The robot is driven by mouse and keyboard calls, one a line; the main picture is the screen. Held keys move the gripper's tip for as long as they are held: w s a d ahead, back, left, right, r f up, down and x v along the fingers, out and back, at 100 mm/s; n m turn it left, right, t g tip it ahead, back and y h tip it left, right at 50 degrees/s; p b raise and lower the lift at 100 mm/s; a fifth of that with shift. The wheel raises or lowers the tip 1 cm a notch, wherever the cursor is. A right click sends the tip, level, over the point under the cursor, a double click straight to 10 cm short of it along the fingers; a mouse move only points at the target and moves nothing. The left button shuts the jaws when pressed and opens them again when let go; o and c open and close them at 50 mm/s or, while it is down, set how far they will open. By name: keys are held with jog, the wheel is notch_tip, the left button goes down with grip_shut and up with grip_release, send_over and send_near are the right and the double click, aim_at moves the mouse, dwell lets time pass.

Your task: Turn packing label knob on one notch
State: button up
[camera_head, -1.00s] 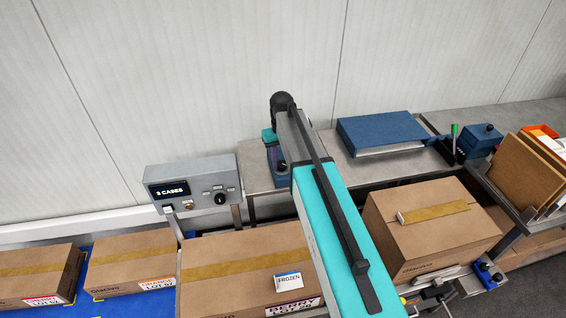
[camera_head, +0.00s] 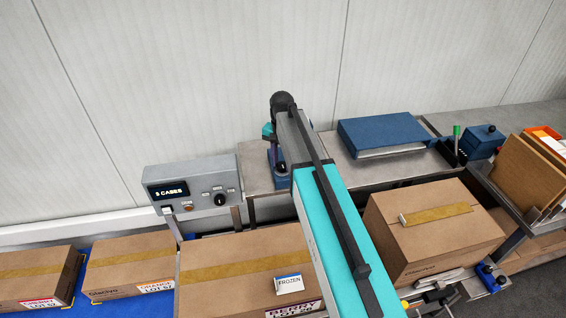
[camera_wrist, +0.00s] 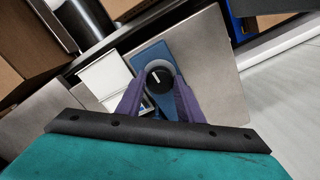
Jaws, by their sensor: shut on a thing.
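The packing label knob (camera_wrist: 159,76) is round and black with a white pointer line, on a blue label unit in the wrist view (camera_wrist: 150,52). My gripper (camera_wrist: 159,88) has purple fingers on either side of the knob and is shut on it. The pointer line leans slightly to the left of upright in that view. In the head view the blue unit (camera_head: 281,181) stands on the metal bench, partly behind my arm.
A grey control box (camera_head: 193,186) with a case display and its own black knob stands left of the bench. A blue binder-like block (camera_head: 385,130) lies on the bench to the right. Cardboard cases (camera_head: 432,226) stand in front. A white wall is behind.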

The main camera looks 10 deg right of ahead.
aim_at(282, 165)
jog(key=shift+w+r+m, duration=0.1)
jog(key=shift+m, duration=0.2)
jog(key=o, duration=1.1)
jog(key=shift+c, duration=0.2)
notch_tip(282, 165, up, 14)
jog(key=b, duration=0.3)
dwell(0.5)
